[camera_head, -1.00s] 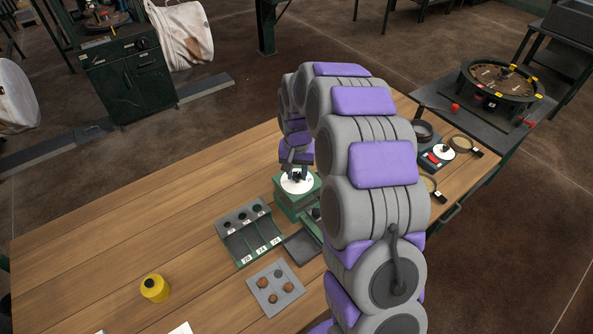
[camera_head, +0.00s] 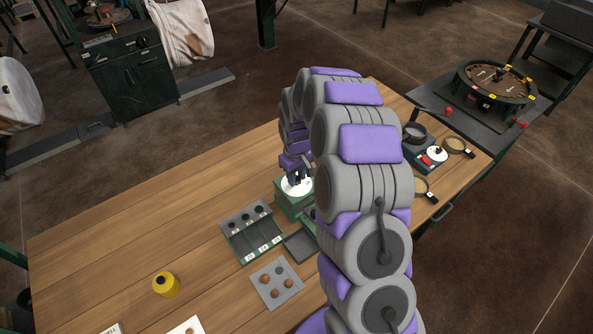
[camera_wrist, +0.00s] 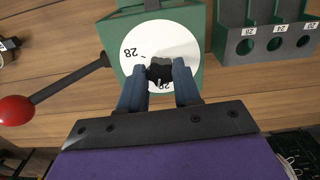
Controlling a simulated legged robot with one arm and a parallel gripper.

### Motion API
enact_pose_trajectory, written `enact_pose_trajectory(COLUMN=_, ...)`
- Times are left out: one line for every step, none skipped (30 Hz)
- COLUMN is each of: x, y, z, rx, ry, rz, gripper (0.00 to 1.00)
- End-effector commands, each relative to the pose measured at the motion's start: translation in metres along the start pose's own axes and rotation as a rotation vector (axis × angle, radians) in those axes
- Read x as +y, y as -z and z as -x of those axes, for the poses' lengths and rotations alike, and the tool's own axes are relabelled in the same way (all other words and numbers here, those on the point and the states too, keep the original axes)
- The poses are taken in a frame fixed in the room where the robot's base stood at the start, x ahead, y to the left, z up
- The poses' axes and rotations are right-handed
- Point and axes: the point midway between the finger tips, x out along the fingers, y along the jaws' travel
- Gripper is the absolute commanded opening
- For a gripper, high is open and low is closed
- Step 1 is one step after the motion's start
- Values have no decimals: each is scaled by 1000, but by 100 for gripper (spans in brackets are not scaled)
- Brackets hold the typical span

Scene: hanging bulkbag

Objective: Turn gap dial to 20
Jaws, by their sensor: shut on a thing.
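The gap dial (camera_wrist: 184,40) is a white disc on a green machine (camera_wrist: 109,38), and it also shows in the head view (camera_head: 291,187). The number 28 reads upside down on its left part in the wrist view, and another marking by the fingers is partly covered. A black knob (camera_wrist: 159,72) sits at the dial's middle. My gripper (camera_wrist: 160,78) is shut on this knob, with one blue finger on each side. In the head view my gripper (camera_head: 294,176) is over the dial, partly hidden by my arm.
A lever with a red ball (camera_wrist: 15,109) sticks out beside the machine. A grey-green rack (camera_head: 250,231) with numbered slots and a grey tray (camera_head: 275,285) with several round pieces stand nearby. A yellow container (camera_head: 166,284) stands at front left.

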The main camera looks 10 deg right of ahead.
Motion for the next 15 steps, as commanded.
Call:
enact_pose_trajectory(x=1, y=3, z=5, rx=9, ry=-4, rz=37, gripper=2)
enact_pose_trajectory(x=1, y=3, z=5, rx=9, ry=-5, rz=59, gripper=2)
enact_pose_trajectory(x=1, y=3, z=5, rx=9, ry=-5, rz=87, gripper=2)
enact_pose_trajectory(x=1, y=3, z=5, rx=9, ry=-5, rz=108, gripper=2)
enact_pose_trajectory(x=1, y=3, z=4, rx=9, ry=-5, rz=126, gripper=2)
enact_pose_trajectory(x=1, y=3, z=4, rx=9, ry=-5, rz=150, gripper=2)
enact_pose_trajectory(x=1, y=3, z=4, rx=9, ry=-5, rz=166, gripper=2)
enact_pose_trajectory(x=1, y=3, z=4, rx=9, ry=-5, rz=182, gripper=2)
enact_pose_trajectory(x=1, y=3, z=4, rx=9, ry=-5, rz=201, gripper=2)
enact_pose_trajectory(x=1, y=3, z=4, rx=9, ry=-6, rz=213, gripper=2)
enact_pose_trajectory(x=1, y=3, z=4, rx=9, ry=-6, rz=225, gripper=2)
enact_pose_trajectory(x=1, y=3, z=4, rx=9, ry=-6, rz=239, gripper=2)
enact_pose_trajectory(x=1, y=3, z=4, rx=9, ry=-6, rz=248, gripper=2)
enact_pose_trajectory(x=1, y=3, z=4, rx=9, ry=-6, rz=256, gripper=2)
enact_pose_trajectory(x=1, y=3, z=4, rx=9, ry=-7, rz=266, gripper=2)
